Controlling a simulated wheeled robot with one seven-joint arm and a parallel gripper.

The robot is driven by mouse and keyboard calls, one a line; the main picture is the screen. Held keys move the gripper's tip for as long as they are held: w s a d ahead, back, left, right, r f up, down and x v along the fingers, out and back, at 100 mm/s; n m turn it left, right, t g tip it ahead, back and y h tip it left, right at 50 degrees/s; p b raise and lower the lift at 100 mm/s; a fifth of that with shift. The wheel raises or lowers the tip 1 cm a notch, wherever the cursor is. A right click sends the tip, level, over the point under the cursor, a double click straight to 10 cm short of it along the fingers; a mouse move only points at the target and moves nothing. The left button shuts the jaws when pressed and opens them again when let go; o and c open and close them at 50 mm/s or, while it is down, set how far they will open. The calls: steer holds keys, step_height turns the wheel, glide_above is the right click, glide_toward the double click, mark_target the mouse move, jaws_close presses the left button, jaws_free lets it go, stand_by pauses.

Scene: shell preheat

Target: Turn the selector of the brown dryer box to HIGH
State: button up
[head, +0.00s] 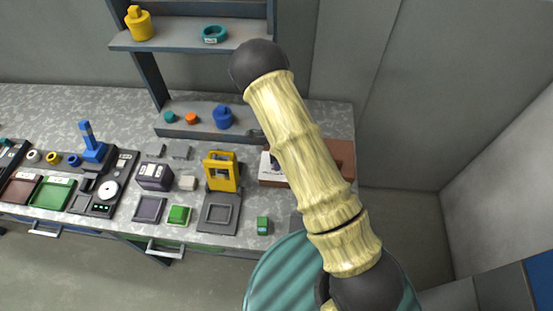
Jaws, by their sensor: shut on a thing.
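The brown dryer box (343,158) stands at the right end of the bench, mostly covered by my upper arm link. Its left part shows a pale front panel (265,170) with a small dark piece on it. I cannot tell whether that piece is the selector or part of my gripper. The selector's setting and the HIGH mark cannot be read. My arm crosses the picture in front of the box, and my gripper is hidden behind it.
A yellow frame-shaped thing (221,172) stands left of the box, with a grey tray (217,213) and a small green block (263,226) in front. A shelf (190,38) holds a yellow weight-like thing (139,23) and a teal ring (214,34). Floor at right is clear.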

steer(key=o, duration=1)
steer(key=shift+c, duration=0.2)
steer(key=shift+r, duration=0.1)
step_height(320, 180, up, 17)
steer(key=w+b, duration=0.1)
steer(key=b, duration=0.1)
steer(key=shift+r, duration=0.1)
steer(key=s+d+r+n+t, duration=0.1)
steer(key=s+d+r+n, duration=0.2)
steer(key=s+d+n, duration=0.2)
steer(key=s+d+r+n+t, duration=0.2)
steer(key=s+d+r+n, duration=0.2)
steer(key=s+n, duration=0.8)
steer(key=shift+s+d+r+n, duration=0.15)
steer(key=shift+s+d+n, duration=0.1)
steer(key=shift+d+n, duration=0.4)
